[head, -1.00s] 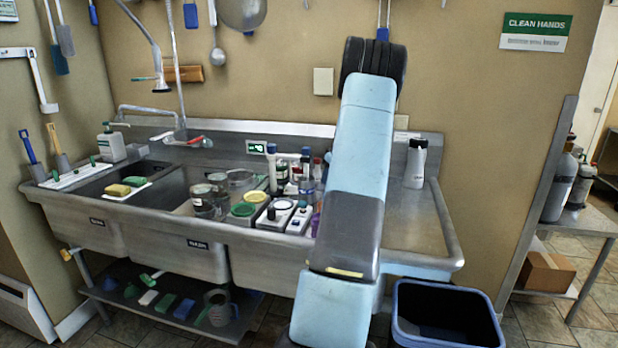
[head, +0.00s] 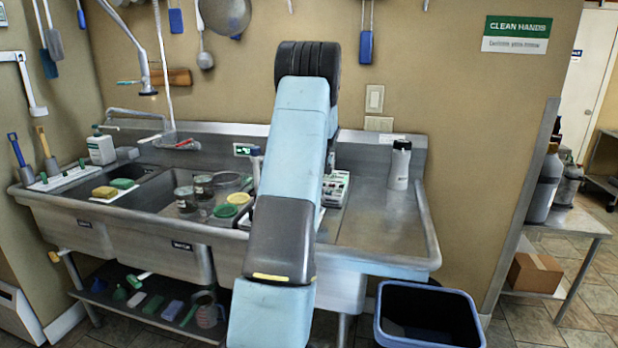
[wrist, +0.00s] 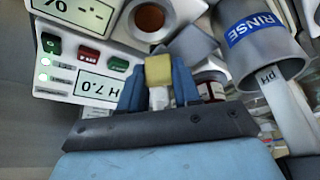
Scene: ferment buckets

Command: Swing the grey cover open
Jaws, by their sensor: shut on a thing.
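In the wrist view, my gripper (wrist: 158,88) has its blue fingers closed on a small tan tab (wrist: 158,68). A grey flap, likely the grey cover (wrist: 187,45), lies just beyond the tab, beside a round opening with a reddish-brown inside (wrist: 149,17). I cannot tell clearly how the tab joins the flap or how far the flap is swung. A white meter (wrist: 70,60) with green and red buttons and a pH 7.0 display is at the left. In the head view, my arm hides the gripper and cover; part of the meter (head: 336,187) shows to its right.
A grey bottle marked RINSE (wrist: 262,45) is close on the right in the wrist view. Jars and green and yellow lids (head: 238,198) lie left of my arm.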

